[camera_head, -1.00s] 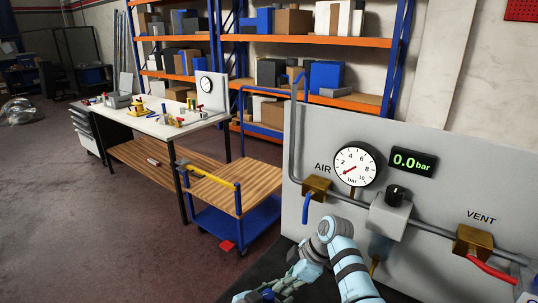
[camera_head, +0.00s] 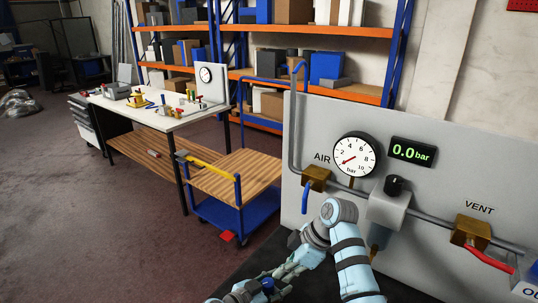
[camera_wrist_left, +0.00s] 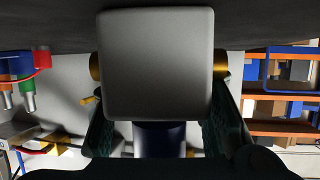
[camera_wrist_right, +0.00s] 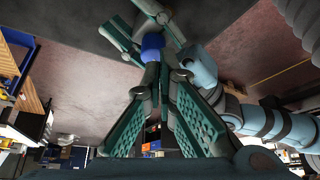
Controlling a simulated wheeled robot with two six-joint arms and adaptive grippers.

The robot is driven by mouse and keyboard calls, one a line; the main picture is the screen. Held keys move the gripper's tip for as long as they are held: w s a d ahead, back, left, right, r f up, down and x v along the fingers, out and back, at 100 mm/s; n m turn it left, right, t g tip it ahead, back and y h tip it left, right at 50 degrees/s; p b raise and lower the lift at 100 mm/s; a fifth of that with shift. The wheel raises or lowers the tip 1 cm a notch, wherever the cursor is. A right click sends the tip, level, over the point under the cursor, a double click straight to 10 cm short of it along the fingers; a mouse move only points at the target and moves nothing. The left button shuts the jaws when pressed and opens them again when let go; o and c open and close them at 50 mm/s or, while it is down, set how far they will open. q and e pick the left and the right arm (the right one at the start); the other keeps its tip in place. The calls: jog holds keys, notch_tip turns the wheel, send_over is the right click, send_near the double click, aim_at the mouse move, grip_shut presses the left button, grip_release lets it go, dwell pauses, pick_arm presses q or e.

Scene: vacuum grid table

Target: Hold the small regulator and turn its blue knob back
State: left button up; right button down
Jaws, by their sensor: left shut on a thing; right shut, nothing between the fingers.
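The small regulator (camera_wrist_left: 157,65) is a grey block with brass ports on both sides, filling the middle of the left wrist view. Its blue knob (camera_wrist_right: 152,45) shows in the right wrist view, and low in the head view (camera_head: 267,285). My left gripper (camera_head: 240,293) is shut on the regulator, its fingers on either side of it in the left wrist view (camera_wrist_left: 160,118). My right gripper (camera_head: 288,270) is shut and empty, its fingertips close to the knob; in its wrist view the fingers (camera_wrist_right: 155,85) converge just short of the knob. I cannot tell whether they touch it.
A grey panel (camera_head: 455,160) stands at right with a gauge (camera_head: 355,155), a 0.0 bar display (camera_head: 412,151), a larger regulator with a black knob (camera_head: 388,208) and a red-handled vent valve (camera_head: 470,232). A blue trolley (camera_head: 235,190) and a workbench (camera_head: 150,110) stand at left.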

notch_tip(320, 180, down, 5)
jog(key=shift+r, duration=0.1)
jog(key=shift+w+a, duration=0.15)
jog(key=shift+a, duration=0.35)
dwell(0.7)
jog(key=shift+w+d, duration=0.1)
jog(key=shift+w, duration=0.45)
dwell(0.6)
send_near(274, 289)
jog(key=w+a+r, duration=0.1)
jog(key=a, duration=0.1)
jog(key=shift+a+r, duration=0.1)
jog(key=shift+r, duration=0.05)
